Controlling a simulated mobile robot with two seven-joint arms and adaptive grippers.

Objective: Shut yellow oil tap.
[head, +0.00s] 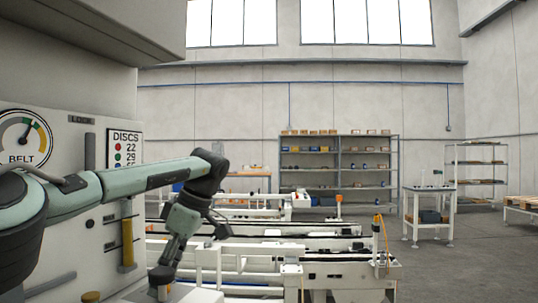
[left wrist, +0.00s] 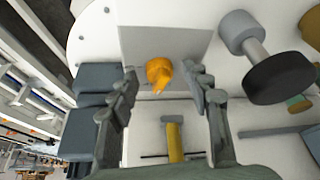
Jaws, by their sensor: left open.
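The yellow oil tap, an orange-yellow knob (left wrist: 158,73) with a pointed lever, sits on a grey plate (left wrist: 195,42) in the left wrist view. My left gripper (left wrist: 160,78) is open, with one finger on each side of the tap. I see no clear contact between fingers and tap. In the head view my left gripper (head: 166,268) points down at the low front part of the machine. My right gripper is in neither view.
A dark round knob on a grey stem (left wrist: 280,78) stands close to the right finger. A yellow upright tube (head: 127,243) is on the machine panel, below the belt gauge (head: 22,138). White conveyor frames (head: 330,270) lie to the right; shelves (head: 338,160) stand far behind.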

